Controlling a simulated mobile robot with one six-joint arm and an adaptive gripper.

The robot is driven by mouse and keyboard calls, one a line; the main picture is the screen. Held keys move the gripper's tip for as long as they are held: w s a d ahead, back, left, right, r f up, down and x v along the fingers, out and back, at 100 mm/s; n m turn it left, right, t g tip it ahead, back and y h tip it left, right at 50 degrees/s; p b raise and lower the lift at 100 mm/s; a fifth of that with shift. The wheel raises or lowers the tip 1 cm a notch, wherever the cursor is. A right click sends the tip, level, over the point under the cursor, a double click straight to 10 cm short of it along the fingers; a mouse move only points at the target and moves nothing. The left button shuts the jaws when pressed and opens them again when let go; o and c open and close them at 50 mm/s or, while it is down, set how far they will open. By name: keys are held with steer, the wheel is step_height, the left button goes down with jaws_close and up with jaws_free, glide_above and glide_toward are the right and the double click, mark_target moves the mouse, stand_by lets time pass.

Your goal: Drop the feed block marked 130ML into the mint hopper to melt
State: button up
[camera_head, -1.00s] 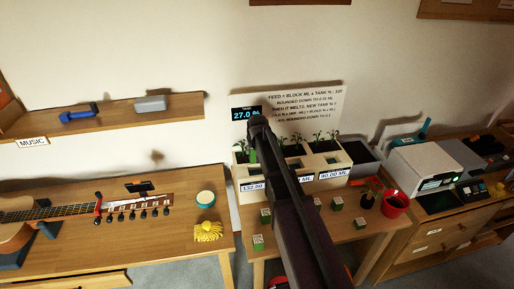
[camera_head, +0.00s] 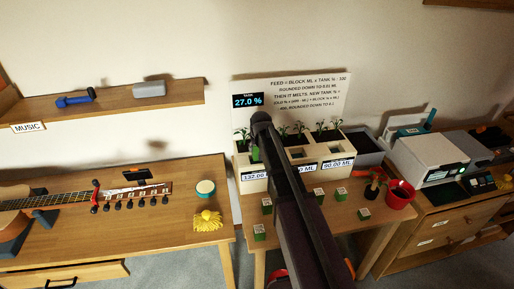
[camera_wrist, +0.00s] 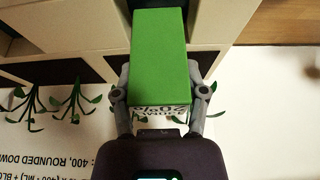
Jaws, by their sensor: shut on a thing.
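My gripper (camera_wrist: 159,78) is shut on a green feed block (camera_wrist: 158,45) in the wrist view. I cannot tell which compartment is the mint hopper.
Several green blocks with white tops (camera_head: 260,232) stand on the small table. A display (camera_head: 248,100) reads 27.0 %, beside a rule board (camera_head: 318,95). A grey bin (camera_head: 366,150) stands right of the box.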

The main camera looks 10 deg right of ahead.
mark_target(257, 153)
steer(key=shift+f+b, duration=1.2)
steer(key=shift+f, duration=0.4)
steer(key=o, duration=1.3)
steer(key=s+g+p, duration=0.1)
steer(key=s+g, duration=0.3)
steer(key=s, duration=2.6)
steer(key=shift+g, duration=0.3)
steer(key=shift+w+a, duration=0.1)
